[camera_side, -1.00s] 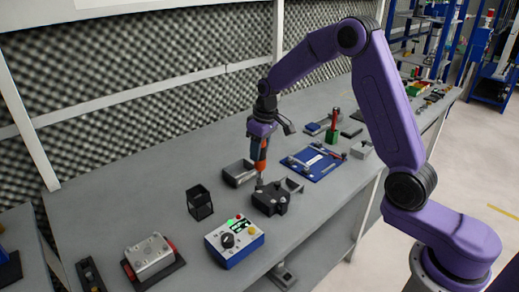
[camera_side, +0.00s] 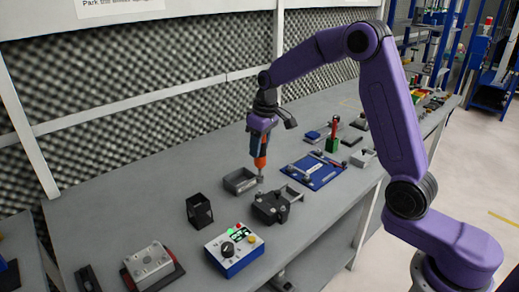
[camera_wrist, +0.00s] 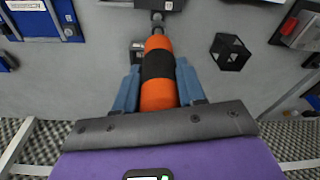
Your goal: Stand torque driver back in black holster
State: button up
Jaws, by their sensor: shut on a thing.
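The torque driver, orange with a black band (camera_wrist: 157,66), is held in my gripper (camera_wrist: 158,82); its orange body also shows in the side view (camera_side: 260,150). It hangs roughly upright, its thin metal tip pointing down above the bench, close to a grey tray and a black fixture. My gripper (camera_side: 262,133) is shut around the driver's body, with a blue finger on each side in the wrist view. The black holster (camera_side: 199,211) stands upright and open-topped on the bench, left of the driver and apart from it. It shows right of the driver in the wrist view (camera_wrist: 231,52).
A grey open tray (camera_side: 238,182) and a black fixture (camera_side: 270,207) stand near the driver. A blue-white control box (camera_side: 234,248) sits in front, with a metal block (camera_side: 150,263) left of it. A blue board (camera_side: 314,170) lies right. The bench behind the holster is clear.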

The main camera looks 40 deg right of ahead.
jog(key=shift+r, duration=0.4)
